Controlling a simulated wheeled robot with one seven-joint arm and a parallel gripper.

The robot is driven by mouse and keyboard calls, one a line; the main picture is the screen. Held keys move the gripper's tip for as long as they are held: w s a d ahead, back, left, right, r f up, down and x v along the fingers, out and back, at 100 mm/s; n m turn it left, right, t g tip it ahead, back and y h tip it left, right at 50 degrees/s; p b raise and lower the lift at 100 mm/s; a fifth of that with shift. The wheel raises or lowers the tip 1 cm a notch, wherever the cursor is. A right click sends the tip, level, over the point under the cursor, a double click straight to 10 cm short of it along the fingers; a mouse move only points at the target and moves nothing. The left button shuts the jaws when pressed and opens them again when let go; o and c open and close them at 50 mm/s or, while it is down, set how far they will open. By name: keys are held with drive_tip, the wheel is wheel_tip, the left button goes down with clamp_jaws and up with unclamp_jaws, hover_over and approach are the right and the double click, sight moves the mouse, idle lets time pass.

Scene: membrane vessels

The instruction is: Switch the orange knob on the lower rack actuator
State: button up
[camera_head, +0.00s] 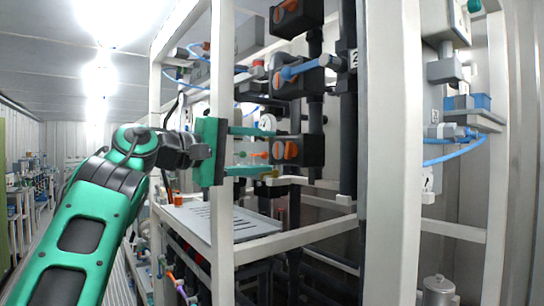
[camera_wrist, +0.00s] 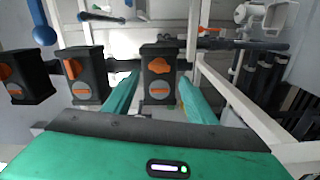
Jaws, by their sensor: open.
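The lower rack actuator (camera_head: 312,151) is a black box on the pipework, lowest of the stacked actuators in the head view. Its orange knob (camera_head: 291,150) faces left, toward my gripper (camera_head: 272,151). Nothing is between the fingers. The fingertips are close to the actuator; I cannot tell whether they touch it.
Similar actuators with orange knobs stand above, one (camera_head: 298,78) beside a blue handle (camera_head: 300,67) and one (camera_head: 297,17) higher. White rack posts (camera_head: 222,130) (camera_head: 392,150) flank the pipework. An aisle is open at left.

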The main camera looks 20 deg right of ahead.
drive_tip(key=v, duration=0.5)
drive_tip(key=shift+s+a, duration=0.15)
drive_tip(key=shift+a, duration=0.15)
